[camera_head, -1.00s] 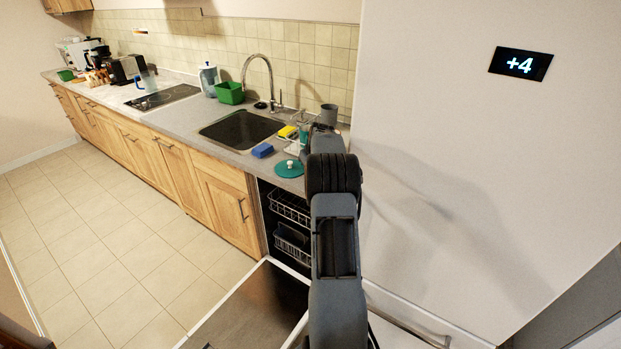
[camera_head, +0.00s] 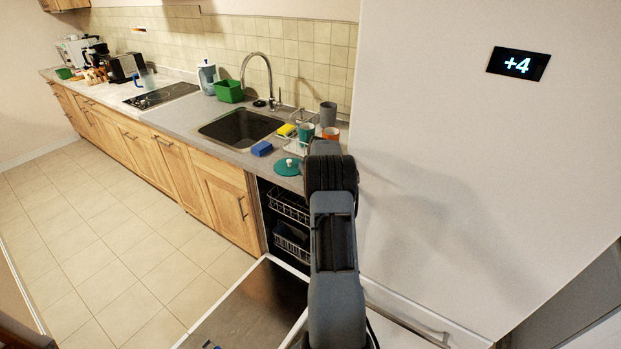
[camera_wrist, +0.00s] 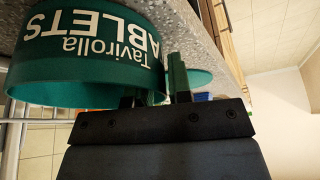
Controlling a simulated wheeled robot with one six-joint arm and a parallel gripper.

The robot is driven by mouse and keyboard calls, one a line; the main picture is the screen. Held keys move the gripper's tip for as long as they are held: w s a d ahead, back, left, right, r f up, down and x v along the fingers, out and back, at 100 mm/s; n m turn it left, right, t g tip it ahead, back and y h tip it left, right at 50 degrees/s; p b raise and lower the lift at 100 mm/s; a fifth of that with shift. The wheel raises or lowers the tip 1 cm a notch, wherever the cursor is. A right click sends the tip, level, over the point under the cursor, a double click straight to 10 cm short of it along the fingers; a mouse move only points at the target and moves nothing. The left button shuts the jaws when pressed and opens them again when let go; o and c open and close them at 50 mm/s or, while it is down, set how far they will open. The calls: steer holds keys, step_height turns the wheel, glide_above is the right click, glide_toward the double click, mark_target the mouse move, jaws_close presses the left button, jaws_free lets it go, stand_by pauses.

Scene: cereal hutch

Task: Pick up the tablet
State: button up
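In the wrist view, which is upside down, a large green round tub (camera_wrist: 90,60) lettered "Tavirolla TABLETS" stands close to my gripper (camera_wrist: 154,98). A teal lid (camera_head: 288,167) with a pale knob lies on the counter.
The counter (camera_head: 190,118) holds a sink (camera_head: 241,129), a blue sponge (camera_head: 262,149), a teal cup (camera_head: 306,132), an orange mug (camera_head: 332,133) and a grey cup (camera_head: 328,114). The open dishwasher (camera_head: 285,212) with racks is below. A white wall (camera_head: 450,130) rises on the right.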

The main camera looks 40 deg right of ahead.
steer(key=shift+o, duration=1)
